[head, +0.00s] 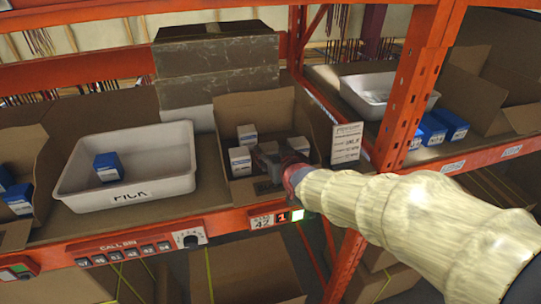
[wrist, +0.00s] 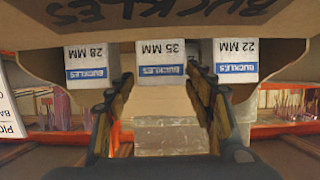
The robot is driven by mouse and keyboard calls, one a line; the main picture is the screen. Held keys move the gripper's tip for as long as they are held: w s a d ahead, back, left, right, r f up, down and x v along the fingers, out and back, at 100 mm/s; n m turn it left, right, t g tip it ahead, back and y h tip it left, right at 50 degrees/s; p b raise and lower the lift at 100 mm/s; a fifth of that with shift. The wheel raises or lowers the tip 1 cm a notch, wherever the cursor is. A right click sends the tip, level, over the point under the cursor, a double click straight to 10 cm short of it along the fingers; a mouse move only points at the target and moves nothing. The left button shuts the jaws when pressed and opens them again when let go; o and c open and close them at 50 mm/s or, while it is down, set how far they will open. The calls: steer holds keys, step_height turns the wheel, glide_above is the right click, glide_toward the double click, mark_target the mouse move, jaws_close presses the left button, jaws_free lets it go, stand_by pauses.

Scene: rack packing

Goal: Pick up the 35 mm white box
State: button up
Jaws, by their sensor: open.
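The 35 mm white box (wrist: 161,62) shows in the middle of the upside-down wrist view, with a blue label band. White boxes marked 28 MM (wrist: 91,64) and 22 MM (wrist: 235,61) stand to its left and right. My gripper (wrist: 160,100) is open and empty, its fingers on either side of the line to the 35 mm box and apart from it. In the head view my gripper (head: 269,158) is inside the open carton (head: 221,160) among several white boxes. It partly covers the carton's inside; I cannot tell for certain which box there is the 35 mm one.
A white tote (head: 128,192) with a blue box (head: 108,167) stands left of the carton. A sign card (head: 346,143) and an orange rack post (head: 408,85) are close on the right. Stacked closed boxes (head: 217,65) stand behind. The carton's walls surround my gripper.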

mark_target(269, 149)
steer(key=shift+x, duration=1.75)
steer(key=shift+a, duration=0.1)
steer(key=shift+c, duration=0.7)
steer(key=c, duration=0.9)
